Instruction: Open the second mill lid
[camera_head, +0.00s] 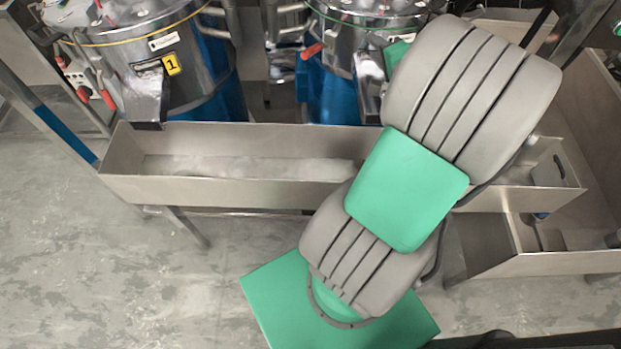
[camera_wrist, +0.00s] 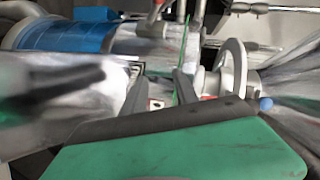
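The second mill is the steel and blue machine in the middle of the head view, its blue body (camera_head: 333,95) below a steel top. Its lid (camera_head: 375,8) lies at the top edge, with a green line around its rim, and looks shut. My arm covers the mill's right side and hides my gripper in the head view. In the wrist view the blue body (camera_wrist: 62,37) lies on its side at the left. The green line runs near my gripper (camera_wrist: 160,82). Its two dark fingers stand apart, with nothing clearly held between them. A pale ring-shaped part (camera_wrist: 234,66) is right of them.
The first mill (camera_head: 200,75), tagged 1, stands at the left. A long steel trough (camera_head: 230,190) runs in front of both mills. A steel bin (camera_head: 550,262) is at the right. Red-handled parts (camera_head: 312,51) stick out between the mills. Open floor lies at the lower left.

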